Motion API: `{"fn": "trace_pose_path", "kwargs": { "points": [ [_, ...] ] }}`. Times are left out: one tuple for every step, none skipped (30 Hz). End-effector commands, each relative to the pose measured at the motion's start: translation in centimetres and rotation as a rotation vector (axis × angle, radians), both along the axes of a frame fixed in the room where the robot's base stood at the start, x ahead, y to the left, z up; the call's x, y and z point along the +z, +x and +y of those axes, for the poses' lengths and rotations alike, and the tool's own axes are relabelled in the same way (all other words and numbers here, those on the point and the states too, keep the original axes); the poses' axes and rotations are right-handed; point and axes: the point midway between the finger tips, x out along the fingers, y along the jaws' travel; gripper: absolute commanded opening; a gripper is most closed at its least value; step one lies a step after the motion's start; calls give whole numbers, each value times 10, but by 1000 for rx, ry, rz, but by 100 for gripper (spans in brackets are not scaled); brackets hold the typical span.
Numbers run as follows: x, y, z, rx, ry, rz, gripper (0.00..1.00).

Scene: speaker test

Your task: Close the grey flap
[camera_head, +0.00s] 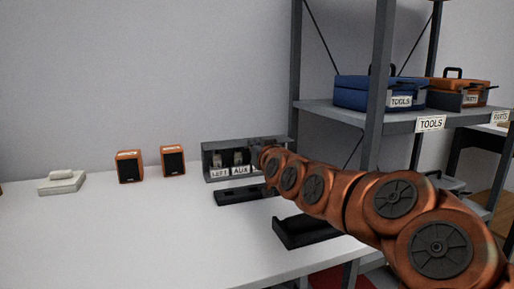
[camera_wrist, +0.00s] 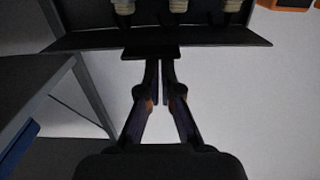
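A grey box (camera_head: 206,168) stands at the back of the white table, its front open, with pale-topped connectors inside and labels LEFT and AUX below them. The grey flap (camera_wrist: 90,42) shows in the wrist view as a wide dark plate along the box, with a small tab (camera_wrist: 150,52) at its middle. The connectors (camera_wrist: 175,6) are uncovered beyond it. My gripper (camera_wrist: 160,65) has its fingers close together, only a thin gap between them, with the tips right at the tab. I cannot tell whether they touch it. In the head view my arm hides the box's right part.
Two orange speakers (camera_head: 130,167) and a pale device (camera_head: 62,182) stand left of the box. A black holder (camera_head: 240,196) lies in front of it; a black tray (camera_head: 300,235) is nearer. A metal shelf (camera_head: 345,113) with toolboxes rises at right. The left foreground of the table is clear.

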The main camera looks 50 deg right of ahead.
Motion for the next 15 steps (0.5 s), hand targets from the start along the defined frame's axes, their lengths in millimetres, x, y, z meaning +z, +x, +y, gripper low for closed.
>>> {"fn": "trace_pose_path", "kwargs": {
  "points": [
    [-9, 2, 2, 8, 11, 15, 0],
    [-10, 3, 2, 9, 12, 15, 0],
    [-10, 3, 2, 9, 13, 17, 0],
    [-11, 3, 2, 9, 13, 17, 0],
    [-11, 3, 2, 9, 14, 18, 0],
    [-12, 3, 3, 10, 14, 18, 0],
    [-12, 3, 3, 10, 15, 19, 0],
    [-12, 3, 3, 10, 15, 20, 0],
    [-13, 3, 3, 11, 17, 21, 0],
    [-13, 3, 3, 11, 17, 21, 0],
    [-13, 3, 3, 11, 17, 21, 0],
    [-14, 3, 3, 12, 18, 22, 0],
    [-14, 3, 3, 12, 18, 22, 0],
    [-13, 3, 3, 12, 18, 23, 0],
    [-12, 4, 3, 12, 18, 23, 0]
  ]
}}
